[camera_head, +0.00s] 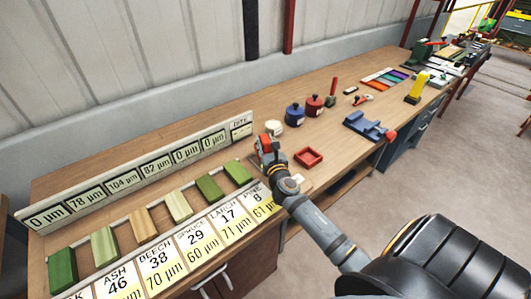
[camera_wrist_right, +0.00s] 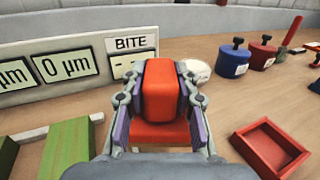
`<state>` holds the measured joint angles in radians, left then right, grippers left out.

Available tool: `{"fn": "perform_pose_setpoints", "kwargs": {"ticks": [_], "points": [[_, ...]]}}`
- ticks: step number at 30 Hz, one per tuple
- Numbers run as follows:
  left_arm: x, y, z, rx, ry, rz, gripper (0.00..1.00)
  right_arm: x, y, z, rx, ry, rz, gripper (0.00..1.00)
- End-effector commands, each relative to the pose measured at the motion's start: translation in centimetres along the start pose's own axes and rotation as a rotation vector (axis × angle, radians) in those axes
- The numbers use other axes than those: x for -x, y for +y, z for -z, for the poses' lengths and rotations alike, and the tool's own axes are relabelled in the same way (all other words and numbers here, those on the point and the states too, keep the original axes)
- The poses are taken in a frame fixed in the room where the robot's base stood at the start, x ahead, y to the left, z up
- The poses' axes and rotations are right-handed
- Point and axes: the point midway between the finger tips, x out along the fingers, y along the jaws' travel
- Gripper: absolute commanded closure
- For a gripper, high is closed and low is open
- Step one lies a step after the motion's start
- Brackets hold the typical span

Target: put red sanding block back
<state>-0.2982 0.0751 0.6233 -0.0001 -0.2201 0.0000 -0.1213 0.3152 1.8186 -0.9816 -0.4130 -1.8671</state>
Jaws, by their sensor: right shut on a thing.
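The red sanding block (camera_wrist_right: 161,88) is held between the two fingers of my right gripper (camera_wrist_right: 160,100) in the right wrist view. In the head view my right gripper (camera_head: 267,150) is over the workbench, right of the row of wood blocks, with the red block (camera_head: 264,141) partly hidden in it. A flat red part shows below the block between the fingers; I cannot tell if the block touches the bench. A shallow empty red tray (camera_head: 309,157) lies to the right of the gripper; it also shows in the wrist view (camera_wrist_right: 271,147). My left gripper is not in view.
A display strip (camera_head: 130,178) runs behind several wood blocks (camera_head: 178,206), with a label board (camera_head: 175,252) in front. A white pot (camera_head: 274,127), blue pot (camera_head: 295,114) and red pot (camera_head: 314,105) stand behind the tray. A blue vise-like tool (camera_head: 368,126) lies farther right.

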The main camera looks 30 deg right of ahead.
Motion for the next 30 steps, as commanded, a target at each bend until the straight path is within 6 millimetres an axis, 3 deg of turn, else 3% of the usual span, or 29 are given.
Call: {"fn": "perform_pose_setpoints", "kwargs": {"ticks": [5,9,12,25,26,30], "points": [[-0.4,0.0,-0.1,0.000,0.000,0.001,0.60,-0.4,-0.2,0.6,0.000,-0.001,-0.001,1.00],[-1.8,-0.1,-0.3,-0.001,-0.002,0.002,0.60,-0.9,-0.4,3.3,0.000,0.002,-0.001,1.00],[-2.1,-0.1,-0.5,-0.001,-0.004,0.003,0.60,-0.9,-0.4,4.2,0.000,0.000,-0.001,1.00],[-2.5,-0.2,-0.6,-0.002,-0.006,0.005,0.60,-0.9,-0.4,4.7,0.000,0.000,-0.002,1.00],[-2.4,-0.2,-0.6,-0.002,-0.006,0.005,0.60,-0.9,-0.4,4.7,0.000,0.000,-0.002,0.68],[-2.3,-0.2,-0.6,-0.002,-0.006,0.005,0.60,-0.9,-0.4,4.6,0.000,0.000,-0.001,0.49]]}}
